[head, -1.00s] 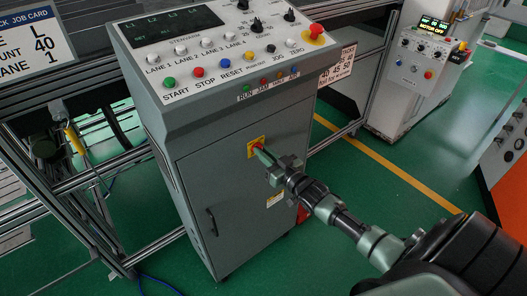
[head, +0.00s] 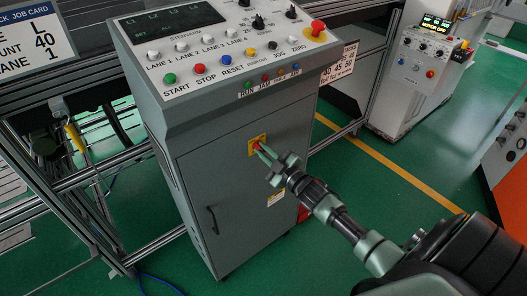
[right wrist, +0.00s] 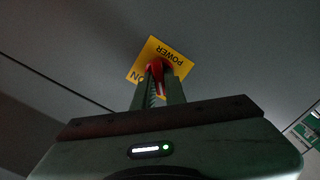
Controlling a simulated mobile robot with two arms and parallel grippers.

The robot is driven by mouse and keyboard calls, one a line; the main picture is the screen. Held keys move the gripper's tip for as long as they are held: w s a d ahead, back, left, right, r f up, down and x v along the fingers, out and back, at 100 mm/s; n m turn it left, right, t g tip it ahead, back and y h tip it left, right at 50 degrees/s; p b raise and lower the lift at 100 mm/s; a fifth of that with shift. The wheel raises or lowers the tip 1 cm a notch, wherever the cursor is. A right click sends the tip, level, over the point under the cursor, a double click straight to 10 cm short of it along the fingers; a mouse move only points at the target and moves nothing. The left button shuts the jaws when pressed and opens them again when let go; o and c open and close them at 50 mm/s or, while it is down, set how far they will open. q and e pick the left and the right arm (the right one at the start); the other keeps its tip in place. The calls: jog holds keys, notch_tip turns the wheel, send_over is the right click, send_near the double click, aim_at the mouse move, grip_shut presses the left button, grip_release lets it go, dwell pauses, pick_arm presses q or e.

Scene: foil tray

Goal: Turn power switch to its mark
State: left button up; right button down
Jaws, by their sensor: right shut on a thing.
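The power switch (head: 258,146) is a red knob on a yellow plate, on the front of the grey control cabinet. In the right wrist view the red knob (right wrist: 158,70) sits between my fingers, and the yellow plate (right wrist: 182,66) reads POWER and ON. My right gripper (head: 264,152) reaches in from the lower right and is shut on the knob. The fingers hide much of the knob and part of the plate, so its exact angle against a mark is hard to tell. My left gripper is not in view.
The cabinet's sloped panel (head: 225,50) above carries several buttons and a red emergency stop (head: 318,27). A door handle (head: 212,220) is lower left. A metal frame (head: 95,190) stands at left. Open green floor (head: 350,235) lies at right.

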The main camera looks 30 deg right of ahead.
jog(key=shift+f+n, duration=0.1)
jog(key=shift+n, duration=0.2)
dwell(0.4)
jog(key=c, duration=1.5)
grip_release()
jog(key=shift+o, duration=0.2)
jog(key=s+b, duration=0.1)
jog(key=s, duration=0.7)
jog(key=shift+d, duration=0.3)
